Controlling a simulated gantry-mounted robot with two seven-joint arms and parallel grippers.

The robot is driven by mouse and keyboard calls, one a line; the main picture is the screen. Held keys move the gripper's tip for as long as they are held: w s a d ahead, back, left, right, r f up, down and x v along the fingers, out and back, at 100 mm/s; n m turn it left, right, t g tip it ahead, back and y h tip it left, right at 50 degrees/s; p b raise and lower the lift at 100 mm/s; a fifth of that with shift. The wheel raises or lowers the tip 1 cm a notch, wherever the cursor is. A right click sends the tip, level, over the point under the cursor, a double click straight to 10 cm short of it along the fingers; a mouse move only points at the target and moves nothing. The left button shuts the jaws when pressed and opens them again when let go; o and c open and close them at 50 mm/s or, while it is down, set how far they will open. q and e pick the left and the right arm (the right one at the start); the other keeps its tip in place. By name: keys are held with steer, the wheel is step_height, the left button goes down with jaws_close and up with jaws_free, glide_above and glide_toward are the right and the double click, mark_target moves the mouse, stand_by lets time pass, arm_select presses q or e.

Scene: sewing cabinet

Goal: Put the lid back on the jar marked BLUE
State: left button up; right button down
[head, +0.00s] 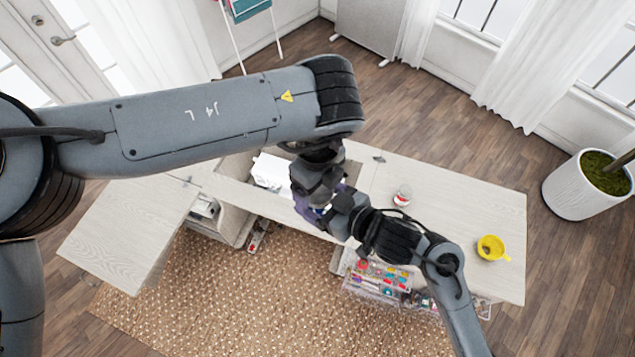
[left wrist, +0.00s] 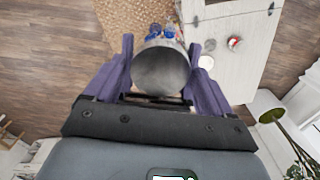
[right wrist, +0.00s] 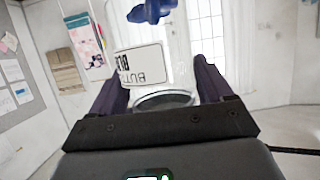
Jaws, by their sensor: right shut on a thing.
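A clear jar (right wrist: 172,62) with a white label reading BLUE stands between the fingers of my right gripper (right wrist: 163,84), which is shut on it. The label looks upside down in the right wrist view. Blue pieces (right wrist: 150,10) show at the jar's far end, and also in the left wrist view (left wrist: 160,35). A round grey lid (left wrist: 162,70) sits between the purple fingers of my left gripper (left wrist: 162,62), which looks shut on it from above. The lid lies in line with the jar; whether it is seated is hidden. In the head view the arms mostly hide the jar.
A jar with red contents (head: 402,195) and a yellow cup (head: 490,247) stand on the white cabinet top (head: 455,205). A clear organizer (head: 375,285) with colourful supplies is below its front edge. A white machine (head: 270,173) sits behind my grippers. The right tabletop is mostly clear.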

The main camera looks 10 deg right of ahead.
arm_select(q)
steer(key=shift+o, duration=0.6)
steer(key=shift+r, duration=0.15)
steer(key=shift+r, duration=2.1)
steer(key=shift+o, duration=0.6)
step_height(320, 180, up, 12)
